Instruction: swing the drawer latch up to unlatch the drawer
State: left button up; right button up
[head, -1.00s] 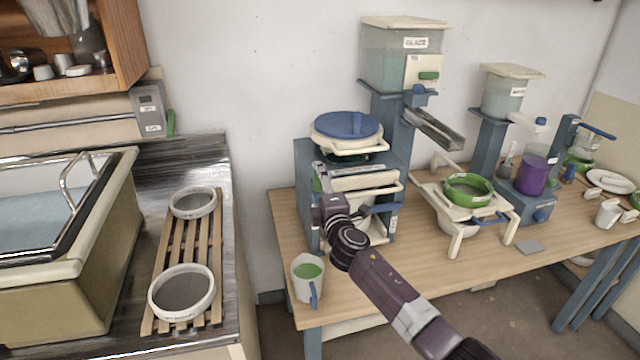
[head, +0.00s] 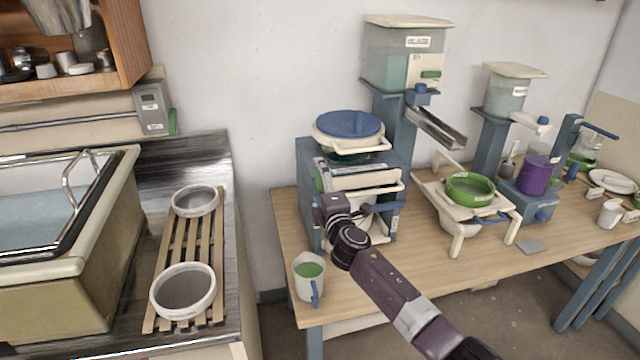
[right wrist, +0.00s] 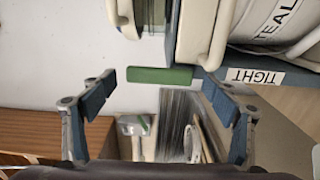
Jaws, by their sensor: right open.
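The drawer latch is a flat green bar (right wrist: 160,75). In the head view it is a small green upright piece (head: 319,180) at the left front edge of the blue press-like stand (head: 307,200). My right gripper (head: 340,208) is at the stand's front left, its fingertips hard to make out there. In the right wrist view, the open right gripper (right wrist: 160,84) has one finger on each side of the green bar, with visible gaps and nothing held. The cream drawer front (head: 365,183) is beside the latch. My left gripper is not in view.
A cup of green glaze (head: 309,278) stands near the table's front left corner, close to my right arm. A cream stand with a green-rimmed sieve (head: 470,188) is to the right. In the right wrist view, a TIGHT label (right wrist: 256,76) sits beside the latch.

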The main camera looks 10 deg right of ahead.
jog(key=shift+s, duration=0.1)
jog(key=s, duration=1.2)
jog(key=shift+d, duration=0.2)
jog(key=shift+w, duration=0.1)
